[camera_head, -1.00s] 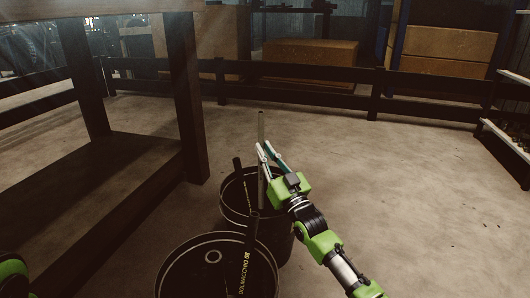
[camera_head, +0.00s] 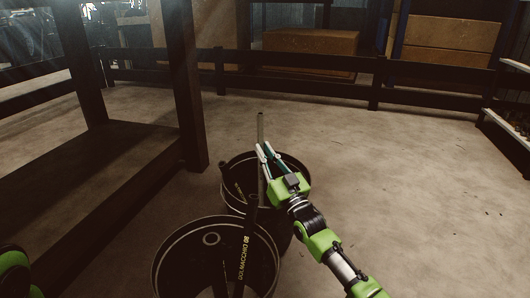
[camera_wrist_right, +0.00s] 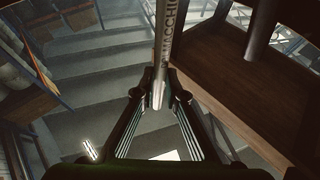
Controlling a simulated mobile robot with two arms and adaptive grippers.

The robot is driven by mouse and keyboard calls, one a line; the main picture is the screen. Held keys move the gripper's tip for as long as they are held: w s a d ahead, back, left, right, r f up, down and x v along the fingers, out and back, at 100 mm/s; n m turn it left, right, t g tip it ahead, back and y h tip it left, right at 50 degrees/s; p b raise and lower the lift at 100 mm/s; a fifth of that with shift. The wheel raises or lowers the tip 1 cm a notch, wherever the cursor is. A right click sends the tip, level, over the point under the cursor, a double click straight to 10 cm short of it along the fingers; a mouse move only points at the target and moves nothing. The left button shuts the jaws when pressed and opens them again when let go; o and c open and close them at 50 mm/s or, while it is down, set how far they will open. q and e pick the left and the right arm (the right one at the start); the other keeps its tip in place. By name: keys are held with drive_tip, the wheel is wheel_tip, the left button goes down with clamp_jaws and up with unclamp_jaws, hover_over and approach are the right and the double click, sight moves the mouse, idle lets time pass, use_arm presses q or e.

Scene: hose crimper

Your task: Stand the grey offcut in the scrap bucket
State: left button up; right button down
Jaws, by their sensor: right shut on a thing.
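My right gripper (camera_head: 266,152) is shut on the grey offcut (camera_head: 261,128), a slim tube held nearly upright. Its upper part stands above the fingers. In the right wrist view the offcut (camera_wrist_right: 165,45) shows between the fingertips (camera_wrist_right: 160,95), with lettering along it. In the head view it lines up with the opening of the far dark bucket (camera_head: 307,185); I cannot tell whether its lower end is below the rim. A near dark bucket (camera_head: 170,250) holds a black hose with yellow lettering (camera_head: 245,250). Which bucket is for scrap is not clear. My left gripper is out of view.
Another dark piece (camera_head: 227,175) leans at the far bucket's left side. A dark wooden bench (camera_head: 120,165) stands at the left. A low dark fence (camera_head: 300,82) crosses the back, with cardboard boxes (camera_head: 310,42) behind. The concrete floor at right is clear.

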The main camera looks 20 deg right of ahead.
drive_tip(key=c, duration=2)
unclamp_jaws()
drive_tip(key=shift+f, duration=0.75)
drive_tip(key=shift+a, duration=0.1)
drive_tip(key=shift+f, duration=0.1)
drive_tip(key=v, duration=0.7)
drive_tip(key=r+v, duration=0.1)
drive_tip(key=v, duration=0.3)
drive_tip(key=shift+s+f, duration=0.15)
drive_tip(key=shift+s, duration=0.3)
drive_tip(key=shift+r, duration=0.2)
drive_tip(key=shift+d, duration=0.2)
